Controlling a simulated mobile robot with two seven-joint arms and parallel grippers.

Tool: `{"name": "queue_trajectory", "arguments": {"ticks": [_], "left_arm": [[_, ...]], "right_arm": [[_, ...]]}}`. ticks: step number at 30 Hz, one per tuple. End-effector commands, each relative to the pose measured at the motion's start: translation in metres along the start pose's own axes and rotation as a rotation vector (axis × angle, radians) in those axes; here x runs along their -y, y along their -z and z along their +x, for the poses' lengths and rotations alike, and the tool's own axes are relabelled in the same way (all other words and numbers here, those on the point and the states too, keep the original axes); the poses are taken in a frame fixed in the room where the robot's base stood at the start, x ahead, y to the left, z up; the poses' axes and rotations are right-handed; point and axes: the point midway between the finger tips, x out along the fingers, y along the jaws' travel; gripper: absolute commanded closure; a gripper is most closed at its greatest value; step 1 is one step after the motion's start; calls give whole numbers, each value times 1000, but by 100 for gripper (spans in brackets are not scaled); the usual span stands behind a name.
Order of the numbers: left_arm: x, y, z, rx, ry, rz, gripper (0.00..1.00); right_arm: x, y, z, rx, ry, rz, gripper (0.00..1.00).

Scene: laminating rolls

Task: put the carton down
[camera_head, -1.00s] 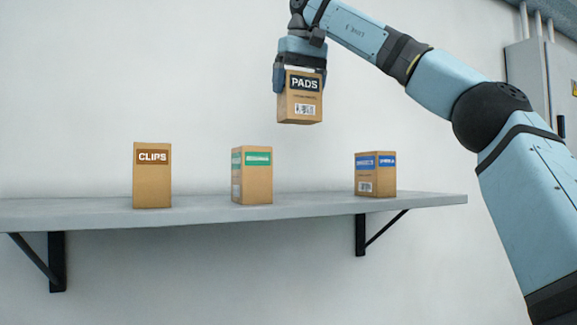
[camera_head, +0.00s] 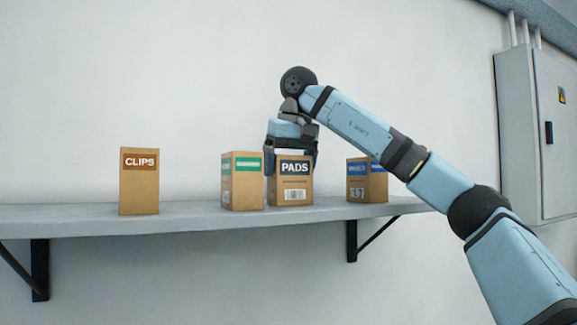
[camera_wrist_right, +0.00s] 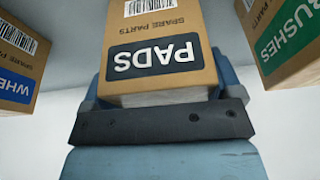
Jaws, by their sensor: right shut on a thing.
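The PADS carton (camera_head: 293,190) is a brown box with a dark label, upright at the shelf between the green-label carton and the blue-label carton. My right gripper (camera_head: 292,160) is shut on its upper part from above. Its base looks level with the shelf (camera_head: 80,220); I cannot tell for sure whether it bears on it. In the right wrist view the PADS carton (camera_wrist_right: 158,62) sits between the fingers, upside down in the picture. My left gripper is not in view.
The green-label carton (camera_head: 242,188) stands close on the left; its label reads "USHES" in the wrist view (camera_wrist_right: 283,45). The blue-label carton (camera_head: 366,186) stands to the right, partly behind my arm. The CLIPS carton (camera_head: 139,185) stands farther left. A grey cabinet (camera_head: 560,130) hangs at right.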

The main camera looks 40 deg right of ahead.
Motion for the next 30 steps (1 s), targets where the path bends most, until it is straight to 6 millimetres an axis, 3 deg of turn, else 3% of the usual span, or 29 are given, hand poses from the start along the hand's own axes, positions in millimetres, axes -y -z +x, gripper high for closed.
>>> {"name": "queue_trajectory", "arguments": {"ticks": [8, 9, 10, 20, 26, 30], "left_arm": [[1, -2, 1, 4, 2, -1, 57], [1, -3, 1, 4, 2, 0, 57], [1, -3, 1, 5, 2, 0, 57], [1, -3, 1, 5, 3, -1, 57], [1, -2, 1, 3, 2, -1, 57], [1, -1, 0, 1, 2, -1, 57]], "right_arm": [[0, 0, 2, 1, -1, 0, 49], [0, 0, 2, 1, -1, 0, 8], [0, 0, 2, 1, -1, 0, 1], [0, 0, -3, 0, -1, -1, 0], [0, 0, -28, -4, -1, 1, 0], [0, 0, -54, -5, -2, 1, 0]]}}
